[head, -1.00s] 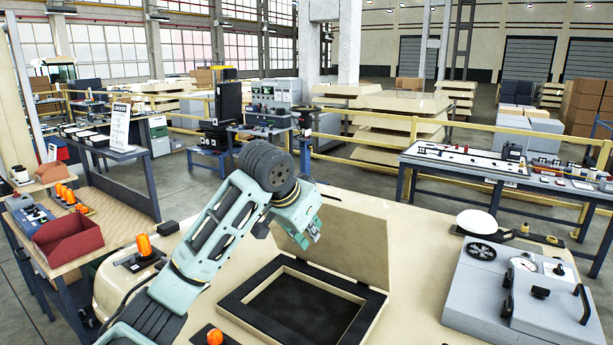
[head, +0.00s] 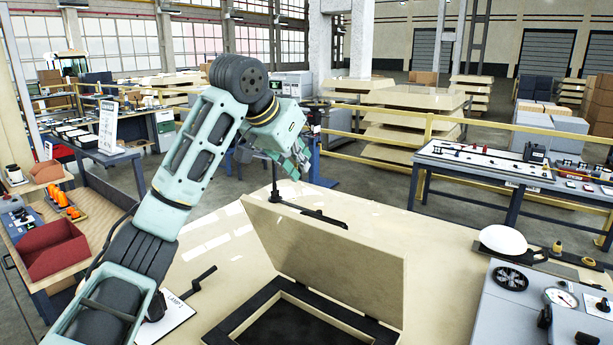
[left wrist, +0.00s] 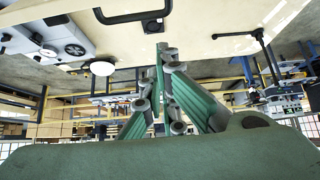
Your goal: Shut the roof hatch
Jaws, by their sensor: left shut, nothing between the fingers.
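The roof hatch has a cream lid (head: 325,262) that stands open, tilted up from the far right side of its black-edged frame (head: 232,330). The opening inside the frame is dark, and its near part is cut off by the bottom of the head view. My left gripper (head: 302,170) is shut and empty. It hangs above and beyond the lid's upper edge, apart from it. Its closed green fingers (left wrist: 165,85) also show in the left wrist view, where I cannot make out the lid. My right gripper is not in view.
A black lever on a post (head: 275,185) stands on the cream roof behind the lid. A crank handle (head: 192,288) lies left of the frame. A white dome (head: 503,239) and a grey control panel (head: 520,312) are at the right. Roof between lid and dome is clear.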

